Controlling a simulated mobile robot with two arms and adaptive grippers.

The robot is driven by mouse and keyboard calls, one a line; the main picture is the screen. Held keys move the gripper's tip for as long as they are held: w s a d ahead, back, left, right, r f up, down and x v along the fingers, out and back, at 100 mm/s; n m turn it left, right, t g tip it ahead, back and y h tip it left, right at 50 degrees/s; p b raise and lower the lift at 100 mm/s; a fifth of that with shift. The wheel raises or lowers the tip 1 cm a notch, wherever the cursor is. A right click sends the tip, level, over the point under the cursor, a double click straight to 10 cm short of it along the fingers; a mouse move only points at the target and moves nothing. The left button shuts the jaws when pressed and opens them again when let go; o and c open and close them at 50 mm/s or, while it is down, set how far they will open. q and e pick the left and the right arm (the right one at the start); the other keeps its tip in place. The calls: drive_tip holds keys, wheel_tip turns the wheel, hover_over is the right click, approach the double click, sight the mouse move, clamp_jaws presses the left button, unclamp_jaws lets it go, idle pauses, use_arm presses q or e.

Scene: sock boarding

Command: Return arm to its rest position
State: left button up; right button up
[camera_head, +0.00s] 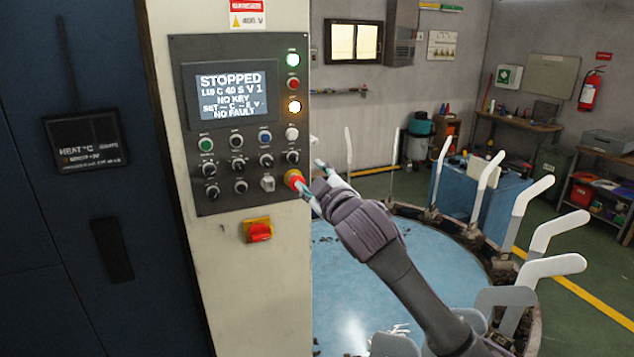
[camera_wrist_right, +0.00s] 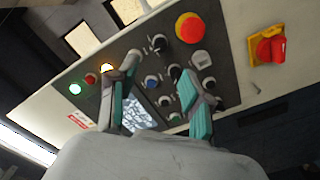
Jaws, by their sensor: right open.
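My right gripper (camera_head: 310,176) is open and empty. Its arm reaches up from the lower right in the head view, with the fingers near the right edge of the control panel (camera_head: 188,75). In the right wrist view the two teal-padded fingers (camera_wrist_right: 160,65) stand apart in front of the panel's knobs and buttons. The red stop button (camera_head: 294,179) is close to the fingertips in the head view; it also shows in the wrist view (camera_wrist_right: 189,27), beyond the fingers. I cannot tell any contact. My left gripper is not in view.
The panel screen (camera_head: 232,93) reads STOPPED, NO KEY, NO FAULT. A red-yellow switch (camera_head: 258,230) sits below the panel. Behind and right of my arm, several white upright boards (camera_head: 548,230) ring a blue round table (camera_head: 340,270). Green floor lies at the far right.

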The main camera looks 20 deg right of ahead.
drive_tip(key=shift+s, duration=0.95)
drive_tip(key=w+d+f+m+g+b, duration=0.1)
drive_tip(key=w+f+g+b, duration=0.1)
drive_tip(key=f, duration=0.8)
drive_tip(key=w+d+f+m+g+b, duration=0.1)
drive_tip(key=f, duration=1)
drive_tip(key=s+d+f+m+g+b, duration=0.15)
drive_tip(key=s+f, duration=0.25)
drive_tip(key=f, duration=1)
drive_tip(key=s+f+g+h+b, duration=0.1)
drive_tip(key=s+f+g+b, duration=0.2)
drive_tip(key=f, duration=1.1)
drive_tip(key=s+d+f+m+g+b, duration=0.15)
drive_tip(key=s+f, duration=0.35)
drive_tip(key=f, duration=0.9)
drive_tip(key=s+a+f+g+b, duration=0.2)
drive_tip(key=s+f+g+b, duration=0.15)
drive_tip(key=s+f, duration=1.95)
drive_tip(key=s+a+f+m+g+b, duration=0.1)
drive_tip(key=s+f, duration=0.3)
drive_tip(key=s, duration=0.9)
drive_tip(key=s+a+f+m+g+b, duration=0.1)
drive_tip(key=s+f+g, duration=0.2)
drive_tip(key=s, duration=0.9)
wheel_tip(320, 180, down, 3)
drive_tip(key=shift+s+a+r, duration=0.15)
drive_tip(key=shift+s+r, duration=0.05)
drive_tip(key=shift+s, duration=0.15)
